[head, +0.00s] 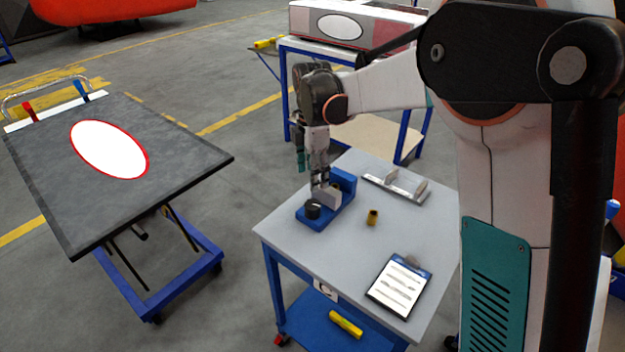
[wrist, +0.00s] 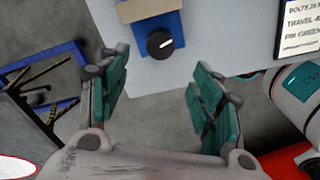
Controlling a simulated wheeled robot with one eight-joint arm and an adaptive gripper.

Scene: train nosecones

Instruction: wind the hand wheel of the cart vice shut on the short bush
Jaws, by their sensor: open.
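The blue cart vice (head: 325,212) stands on the grey cart top, with a blue end block (head: 343,180) and a pale grey jaw (head: 327,197). Its black hand wheel (head: 312,209) is at the near end. In the wrist view the wheel (wrist: 160,43) shows a white mark on its face. A small yellowish piece (head: 336,187) shows between the jaws, mostly hidden; I cannot tell if it is gripped. A brass bush (head: 372,217) stands upright apart from the vice.
A grey angled bracket (head: 395,189) lies behind the bush, and a clipboard (head: 399,285) lies at the near right of the cart (head: 290,245). A lift table (head: 180,145) stands to the left with floor between. Another bench (head: 375,140) stands behind.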

